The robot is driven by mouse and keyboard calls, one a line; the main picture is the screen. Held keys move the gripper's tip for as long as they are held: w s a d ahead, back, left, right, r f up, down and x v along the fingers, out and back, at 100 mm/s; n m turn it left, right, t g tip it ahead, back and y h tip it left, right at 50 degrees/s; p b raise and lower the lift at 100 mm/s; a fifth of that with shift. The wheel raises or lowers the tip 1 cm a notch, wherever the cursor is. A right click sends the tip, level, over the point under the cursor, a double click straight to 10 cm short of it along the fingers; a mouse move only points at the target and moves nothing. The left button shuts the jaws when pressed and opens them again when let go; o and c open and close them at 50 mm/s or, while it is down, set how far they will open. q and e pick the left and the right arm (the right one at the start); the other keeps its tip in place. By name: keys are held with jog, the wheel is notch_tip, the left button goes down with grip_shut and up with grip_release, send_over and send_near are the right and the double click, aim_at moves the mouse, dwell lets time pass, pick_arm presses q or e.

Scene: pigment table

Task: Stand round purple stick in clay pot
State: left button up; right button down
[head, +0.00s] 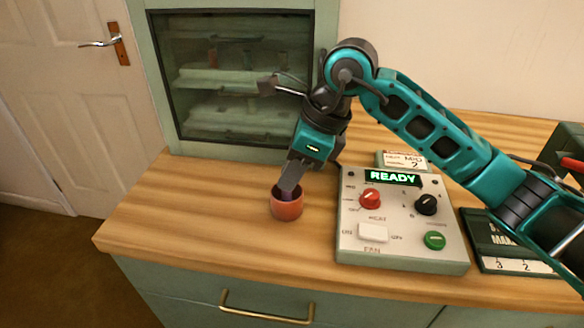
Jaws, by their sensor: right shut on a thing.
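The clay pot (287,209) is a small reddish-orange cup standing on the wooden table, left of the control panel. My right gripper (289,189) reaches down from above with its fingertips at the pot's mouth. It is shut on the round purple stick (286,196), of which only a little purple shows at the pot's opening. The fingers and the pot wall hide the rest of the stick, so I cannot tell whether it touches the bottom. My left gripper is not in view.
A control panel (404,252) with knobs and a READY display stands right of the pot. A green glass-fronted cabinet (165,95) stands behind. A dark green sign or book (490,240) lies at the right. The table (170,225) is clear left of the pot.

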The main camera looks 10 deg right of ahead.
jog(key=c, duration=1)
grip_release()
jog(key=shift+r, duration=0.1)
pick_arm(q)
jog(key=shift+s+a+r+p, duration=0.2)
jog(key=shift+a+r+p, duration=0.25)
jog(key=shift+p, duration=0.6)
pick_arm(e)
notch_tip(320, 180, up, 20)
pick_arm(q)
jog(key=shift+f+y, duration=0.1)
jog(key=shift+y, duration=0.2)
